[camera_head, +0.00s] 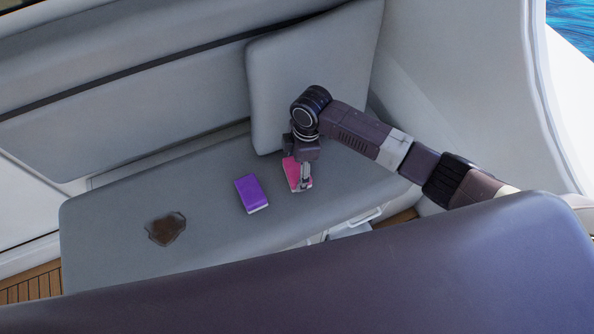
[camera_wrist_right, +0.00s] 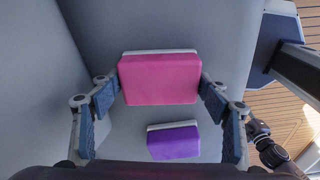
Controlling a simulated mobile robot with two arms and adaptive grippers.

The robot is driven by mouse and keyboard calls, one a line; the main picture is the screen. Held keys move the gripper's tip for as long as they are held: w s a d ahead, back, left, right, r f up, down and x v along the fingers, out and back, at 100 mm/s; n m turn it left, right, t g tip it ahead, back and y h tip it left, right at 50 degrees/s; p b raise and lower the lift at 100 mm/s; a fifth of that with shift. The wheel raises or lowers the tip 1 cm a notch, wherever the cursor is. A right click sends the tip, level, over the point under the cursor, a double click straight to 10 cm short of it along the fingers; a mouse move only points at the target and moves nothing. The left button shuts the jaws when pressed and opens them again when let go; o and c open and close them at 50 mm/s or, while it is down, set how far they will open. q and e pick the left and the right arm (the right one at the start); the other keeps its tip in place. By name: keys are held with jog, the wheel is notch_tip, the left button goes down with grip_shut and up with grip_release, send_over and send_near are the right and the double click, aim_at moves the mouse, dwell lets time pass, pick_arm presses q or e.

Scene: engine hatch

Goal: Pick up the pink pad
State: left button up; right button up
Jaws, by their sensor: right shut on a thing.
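The pink pad (camera_head: 291,172) is on the grey bench seat, partly hidden under my right gripper (camera_head: 304,183) in the head view. In the right wrist view the pink pad (camera_wrist_right: 160,79) sits between the two fingers of my right gripper (camera_wrist_right: 160,88), which is shut on it from both sides. A pale layer shows along the pad's upper edge. I cannot tell whether the pad is lifted off the seat. My left gripper is in neither view.
A purple pad (camera_head: 251,193) lies on the bench seat (camera_head: 110,215) to the left of the pink pad. A brown stain (camera_head: 166,229) is farther left. A grey cushion (camera_head: 300,65) leans on the backrest behind my right gripper. The seat's left end is clear.

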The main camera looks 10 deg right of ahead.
aim_at(297, 169)
jog(key=shift+c, duration=0.9)
jog(key=shift+r, duration=0.55)
notch_tip(297, 169, up, 19)
